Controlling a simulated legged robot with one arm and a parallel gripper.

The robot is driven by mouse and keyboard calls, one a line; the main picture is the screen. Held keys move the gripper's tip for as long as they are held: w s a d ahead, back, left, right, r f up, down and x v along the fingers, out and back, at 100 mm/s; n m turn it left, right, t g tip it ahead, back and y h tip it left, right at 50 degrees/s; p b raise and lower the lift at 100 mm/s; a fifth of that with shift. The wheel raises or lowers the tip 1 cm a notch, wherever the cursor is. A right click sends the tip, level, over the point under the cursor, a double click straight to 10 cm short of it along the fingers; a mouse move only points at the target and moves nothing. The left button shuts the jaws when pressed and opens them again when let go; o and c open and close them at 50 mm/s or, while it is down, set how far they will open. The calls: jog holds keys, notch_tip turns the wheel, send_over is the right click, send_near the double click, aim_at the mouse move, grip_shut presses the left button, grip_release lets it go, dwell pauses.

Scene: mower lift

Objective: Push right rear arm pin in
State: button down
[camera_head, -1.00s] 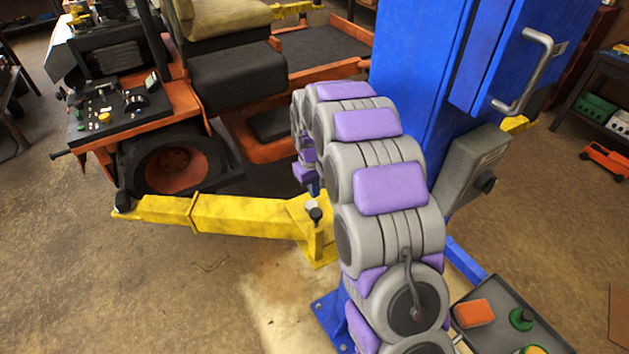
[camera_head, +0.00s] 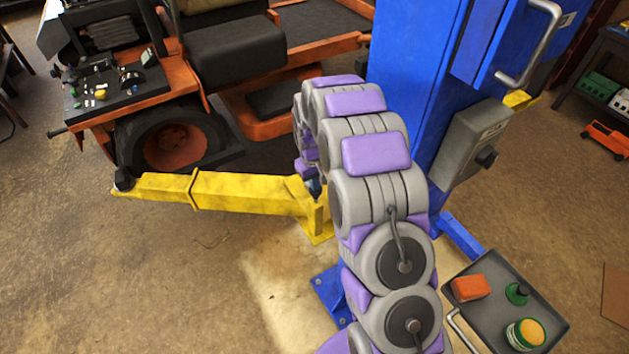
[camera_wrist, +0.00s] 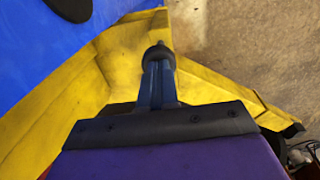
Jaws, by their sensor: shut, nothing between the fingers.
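The yellow lift arm (camera_head: 245,192) runs left from the blue column's base toward the orange mower (camera_head: 240,75). My gripper (camera_head: 316,190) is over the arm's column-end bracket, mostly hidden behind my own arm. In the wrist view my gripper (camera_wrist: 158,70) is shut, its blue fingers together with nothing between them. A black round knob (camera_wrist: 158,53), which looks like the arm pin's head, shows right at the fingertips. The fingers seem to touch it or nearly so; I cannot tell which. How deep the pin sits is hidden. The yellow arm (camera_wrist: 215,85) extends to the right there.
The blue column (camera_head: 415,85) with a grey control box (camera_head: 470,145) stands right of my arm. Bare floor (camera_head: 130,270) lies at the lower left.

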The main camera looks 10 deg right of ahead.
notch_tip(320, 180, down, 3)
jog(key=shift+f, duration=0.2)
jog(key=shift+s, duration=0.15)
jog(key=shift+r, duration=0.1)
jog(key=shift+r, duration=0.35)
notch_tip(320, 180, up, 13)
jog(key=shift+a+r+p, duration=0.2)
jog(key=shift+a+p, duration=0.1)
jog(key=shift+p, duration=0.15)
